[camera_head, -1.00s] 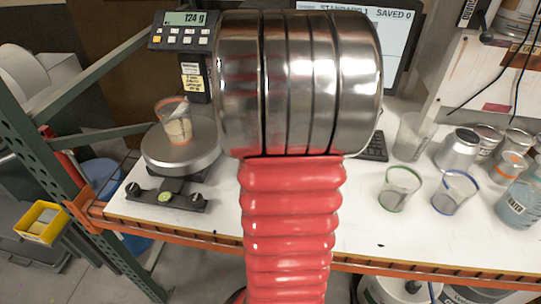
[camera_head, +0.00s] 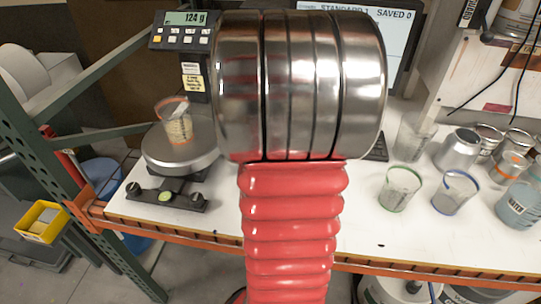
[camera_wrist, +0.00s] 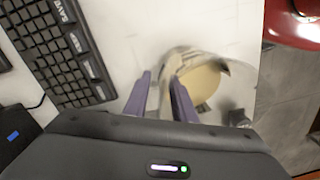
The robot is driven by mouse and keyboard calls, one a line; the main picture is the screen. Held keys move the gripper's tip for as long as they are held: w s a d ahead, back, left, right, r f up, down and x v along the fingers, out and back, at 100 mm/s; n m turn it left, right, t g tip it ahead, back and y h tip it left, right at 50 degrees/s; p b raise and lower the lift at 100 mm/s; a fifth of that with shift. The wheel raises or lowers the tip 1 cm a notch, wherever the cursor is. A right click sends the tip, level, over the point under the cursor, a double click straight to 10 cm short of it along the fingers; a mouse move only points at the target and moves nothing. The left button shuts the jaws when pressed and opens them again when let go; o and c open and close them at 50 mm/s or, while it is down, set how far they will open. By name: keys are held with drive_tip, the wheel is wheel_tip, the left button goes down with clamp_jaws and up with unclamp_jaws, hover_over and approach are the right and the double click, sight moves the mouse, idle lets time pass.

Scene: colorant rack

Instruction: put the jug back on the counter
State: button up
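In the wrist view my gripper (camera_wrist: 160,98) has two purple fingers close together. They are at the side of a clear jug (camera_wrist: 236,82) with a beige inside, and I hold the jug by that side. The exact grip is partly hidden and blurred. The white counter (camera_wrist: 180,22) lies below, with its edge beside the jug. In the head view my arm hides my gripper and the jug.
A cup with beige contents (camera_head: 178,128) stands on the scale (camera_head: 170,160), whose display (camera_head: 184,18) reads 124 g. Green-rimmed (camera_head: 399,190) and blue-rimmed (camera_head: 454,193) cups, a blue container (camera_head: 515,205) and metal cans stand at the right. A keyboard (camera_wrist: 60,50) lies left in the wrist view.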

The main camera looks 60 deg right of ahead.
drive_tip(key=r, duration=1)
drive_tip(key=shift+d+r, duration=0.2)
drive_tip(key=shift+w+a, duration=0.1)
drive_tip(key=w+a+t+h, duration=0.1)
drive_tip(key=w+a, duration=0.2)
drive_tip(key=a, duration=0.7)
drive_tip(key=w+a+t, duration=0.1)
drive_tip(key=w+a, duration=0.2)
drive_tip(key=a, duration=0.6)
drive_tip(key=s+a+f+t, duration=0.1)
drive_tip(key=s+a+t, duration=0.1)
drive_tip(key=a, duration=0.6)
drive_tip(key=s+a+f+t, duration=0.1)
drive_tip(key=a+f, duration=0.1)
drive_tip(key=a, duration=0.7)
drive_tip(key=shift+s+a+t+y, duration=0.15)
drive_tip(key=shift+s+t+y, duration=0.15)
drive_tip(key=shift+s+t, duration=0.1)
